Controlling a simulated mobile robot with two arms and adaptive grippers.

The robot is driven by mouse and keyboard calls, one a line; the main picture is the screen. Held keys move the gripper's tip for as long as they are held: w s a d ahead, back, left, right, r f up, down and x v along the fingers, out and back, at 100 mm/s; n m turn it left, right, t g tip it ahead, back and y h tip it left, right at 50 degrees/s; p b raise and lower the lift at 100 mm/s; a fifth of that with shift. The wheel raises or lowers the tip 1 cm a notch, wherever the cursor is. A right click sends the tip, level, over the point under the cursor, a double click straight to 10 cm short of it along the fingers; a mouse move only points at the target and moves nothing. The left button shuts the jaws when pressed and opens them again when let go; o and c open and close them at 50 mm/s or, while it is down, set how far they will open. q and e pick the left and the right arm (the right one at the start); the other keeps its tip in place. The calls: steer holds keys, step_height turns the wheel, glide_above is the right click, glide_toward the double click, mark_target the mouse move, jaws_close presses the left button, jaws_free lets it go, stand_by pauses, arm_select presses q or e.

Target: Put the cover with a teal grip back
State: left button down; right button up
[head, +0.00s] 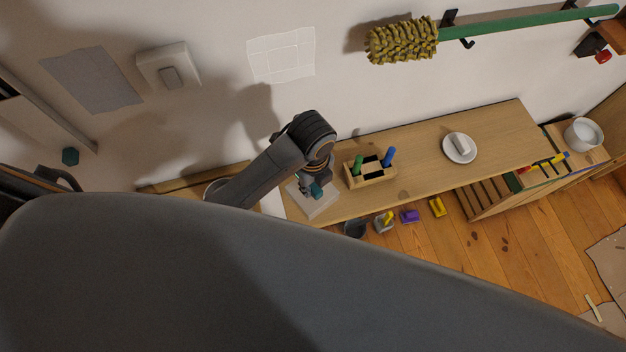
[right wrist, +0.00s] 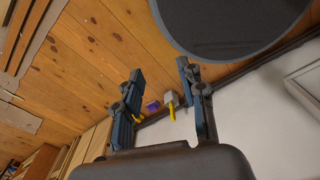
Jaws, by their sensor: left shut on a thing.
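The cover with a teal grip (head: 318,208) is a pale, flat, roughly square piece near the left end of the wooden bench top in the head view. Its teal grip (head: 317,193) shows at the fingers of my left gripper (head: 314,187), which is shut on it from above. I cannot tell whether the cover touches the surface below. My arm hides part of the cover and the area to its left. In the right wrist view my right gripper (right wrist: 160,72) is open, its two fingers apart with nothing held between them.
Just right of the cover is a wooden caddy (head: 372,176) with a green and a blue item. Farther right is a white plate (head: 459,148). Yellow, purple and grey items, including a purple one (head: 409,216), lie beyond the bench's front edge. The bench between caddy and plate is clear.

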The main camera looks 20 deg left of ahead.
arm_select(q)
steer(key=w+f, duration=0.1)
steer(key=f, duration=0.1)
steer(key=w+a+f, duration=0.1)
steer(key=w+f, duration=0.1)
steer(key=shift+w+f+p, duration=0.1)
steer(key=shift+f+p, duration=0.7)
steer(key=shift+f, duration=0.8)
arm_select(e)
steer(key=shift+w+d+r, duration=0.25)
steer(key=shift+w+r, duration=0.55)
steer(key=shift+r, duration=0.3)
arm_select(q)
steer(key=c, duration=1.2)
jaws_free()
steer(key=shift+f, duration=0.1)
steer(key=shift+o, duration=0.2)
arm_select(e)
steer(key=shift+s, duration=0.1)
steer(key=shift+a, duration=0.15)
